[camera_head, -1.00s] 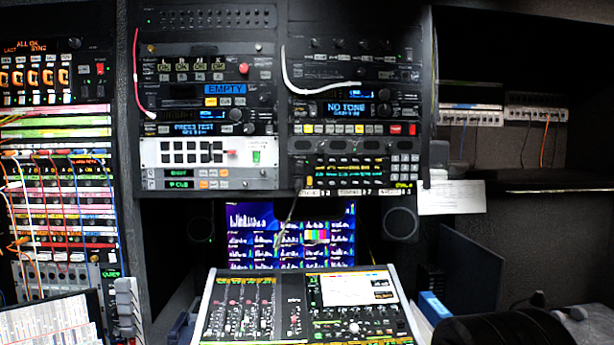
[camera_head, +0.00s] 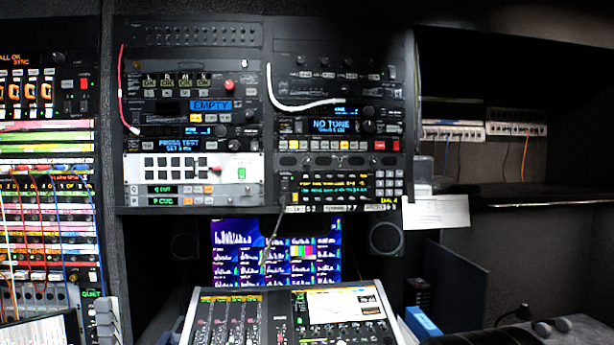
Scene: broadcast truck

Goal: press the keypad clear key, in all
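A small keypad (camera_head: 389,184) of pale keys sits at the right end of a black rack unit (camera_head: 340,189), low in the right rack column. The unit's screen (camera_head: 335,185) shows lines of amber and green text. The key labels are too small to read, so I cannot tell which one is clear. A yellow lit strip of text runs just below the keypad. Nothing covers the keypad. My gripper is not recognisable in this view.
A mixing console (camera_head: 290,318) stands below the rack, with a monitor (camera_head: 276,250) behind it. A white cable (camera_head: 290,106) hangs above the keypad unit. A white paper (camera_head: 436,212) hangs to its right. A blue box (camera_head: 422,322) lies beside the console.

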